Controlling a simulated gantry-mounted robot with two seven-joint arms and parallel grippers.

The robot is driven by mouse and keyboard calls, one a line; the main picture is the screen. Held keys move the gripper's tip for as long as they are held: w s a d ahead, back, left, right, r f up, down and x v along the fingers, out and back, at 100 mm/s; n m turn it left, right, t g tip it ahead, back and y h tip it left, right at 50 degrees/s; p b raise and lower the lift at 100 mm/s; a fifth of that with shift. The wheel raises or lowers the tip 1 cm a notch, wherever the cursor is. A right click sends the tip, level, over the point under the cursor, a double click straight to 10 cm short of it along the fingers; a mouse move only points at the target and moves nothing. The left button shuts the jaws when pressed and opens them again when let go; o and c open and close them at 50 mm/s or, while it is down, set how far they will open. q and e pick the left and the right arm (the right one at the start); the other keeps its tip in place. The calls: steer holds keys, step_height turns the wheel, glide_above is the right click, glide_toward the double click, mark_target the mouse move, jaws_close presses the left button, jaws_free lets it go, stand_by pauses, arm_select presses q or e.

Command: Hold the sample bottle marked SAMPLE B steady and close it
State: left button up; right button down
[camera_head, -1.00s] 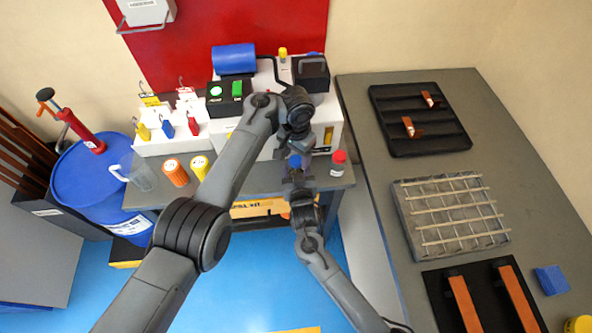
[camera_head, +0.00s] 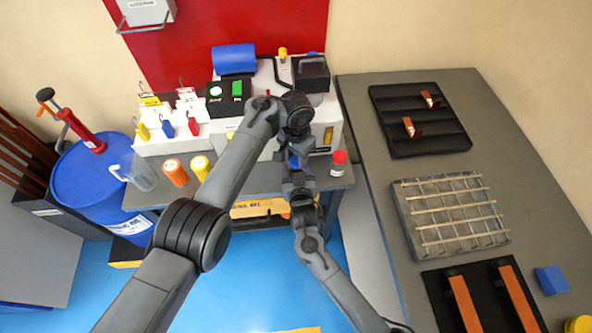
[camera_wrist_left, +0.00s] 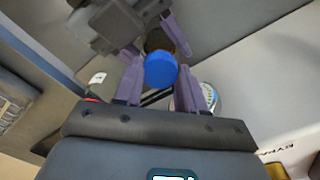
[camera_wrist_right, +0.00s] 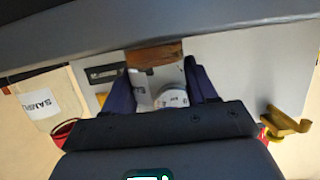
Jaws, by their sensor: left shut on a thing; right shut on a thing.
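The sample bottle shows in the left wrist view as a dark brown body (camera_wrist_left: 157,40), and in the right wrist view as a brown part (camera_wrist_right: 155,57) and a white label (camera_wrist_right: 172,98), whose text I cannot read. My left gripper (camera_head: 297,150), fingers (camera_wrist_left: 160,80) in the left wrist view, is shut on the blue cap (camera_wrist_left: 160,70). My right gripper (camera_head: 297,172), fingers (camera_wrist_right: 162,90) in the right wrist view, is shut on the bottle body. The cap lines up with the bottle; I cannot tell whether it is seated. Both are mostly hidden in the head view.
A red-capped bottle (camera_head: 339,163) stands close to the right on the grey bench. An orange jar (camera_head: 174,172), a yellow jar (camera_head: 200,167) and a clear jug (camera_head: 143,174) stand to the left. A white machine (camera_head: 325,112) is just behind the grippers. A side table (camera_head: 365,185) lies to the right.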

arm_select(q)
steer(key=o, duration=1.2)
steer(key=shift+o, duration=0.2)
steer(key=shift+r, duration=0.1)
step_height(320, 180, up, 12)
arm_select(e)
steer(key=shift+c, duration=1.2)
jaws_free()
steer(key=shift+s, duration=0.1)
steer(key=shift+s+r, duration=0.15)
steer(key=shift+s, duration=0.15)
arm_select(q)
step_height(320, 180, up, 2)
steer(key=p, duration=0.2)
steer(key=shift+r+p, duration=0.2)
steer(key=shift+p, duration=0.1)
arm_select(e)
steer(key=v, duration=1)
